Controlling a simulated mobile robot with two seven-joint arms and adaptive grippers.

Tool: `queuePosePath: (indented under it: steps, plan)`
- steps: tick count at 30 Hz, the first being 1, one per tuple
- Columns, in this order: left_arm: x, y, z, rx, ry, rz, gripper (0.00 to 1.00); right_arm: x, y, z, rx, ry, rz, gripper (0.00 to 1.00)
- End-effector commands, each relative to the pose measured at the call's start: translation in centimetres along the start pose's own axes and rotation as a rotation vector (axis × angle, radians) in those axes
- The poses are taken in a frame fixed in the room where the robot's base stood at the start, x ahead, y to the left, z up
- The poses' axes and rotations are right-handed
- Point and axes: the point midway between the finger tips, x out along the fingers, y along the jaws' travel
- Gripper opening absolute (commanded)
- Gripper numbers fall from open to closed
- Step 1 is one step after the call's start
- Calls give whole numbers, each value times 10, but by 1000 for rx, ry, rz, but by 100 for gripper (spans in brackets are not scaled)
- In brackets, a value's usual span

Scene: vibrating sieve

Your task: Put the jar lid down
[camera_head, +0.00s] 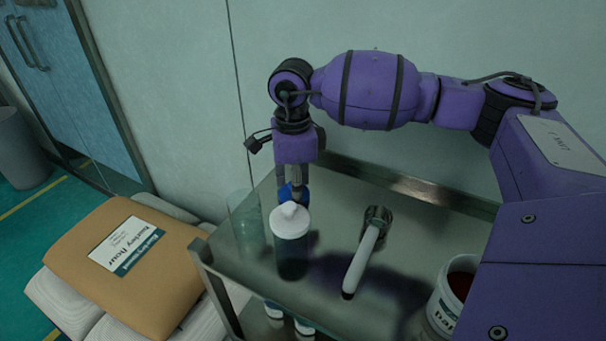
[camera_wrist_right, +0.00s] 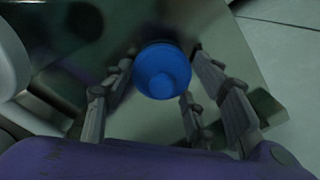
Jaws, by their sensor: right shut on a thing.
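My right gripper (camera_head: 293,188) points down over the metal cart top and is shut on the blue jar lid (camera_head: 286,193). In the right wrist view, the round blue lid with its raised knob (camera_wrist_right: 163,72) sits between my fingers (camera_wrist_right: 150,95). A jar with a white knobbed lid (camera_head: 291,221) stands just in front of the blue lid in the head view and hides what is below it. A clear glass jar (camera_head: 246,224) stands to its left. The gap between the blue lid and the cart top cannot be told. My left gripper is not in view.
A white-handled scoop (camera_head: 364,258) lies on the metal cart top (camera_head: 420,225). A white tub (camera_head: 440,312) with dark red contents stands at the right. A brown sack (camera_head: 130,262) lies left of the cart. Items with blue parts (camera_head: 274,310) show below the cart top.

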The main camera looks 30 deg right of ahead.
Motion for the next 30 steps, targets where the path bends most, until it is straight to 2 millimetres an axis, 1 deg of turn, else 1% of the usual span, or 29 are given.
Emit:
queuePosePath:
  steps: [4,5,9,17,20,23,25,30]
  plan:
    - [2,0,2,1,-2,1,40,4,0,0,0,0,1,39]
    - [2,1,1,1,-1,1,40,5,0,0,0,0,1,54]
    - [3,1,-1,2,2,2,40,4,0,0,0,0,0,71]
    - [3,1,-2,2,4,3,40,3,0,0,0,0,0,71]
    - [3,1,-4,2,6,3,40,-1,0,0,0,0,-2,71]
    - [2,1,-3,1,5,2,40,-10,-1,0,1,-1,-4,71]
    - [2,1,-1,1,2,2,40,-22,-1,0,1,-1,-4,71]
    - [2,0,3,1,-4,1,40,-60,-2,1,0,-2,-5,71]
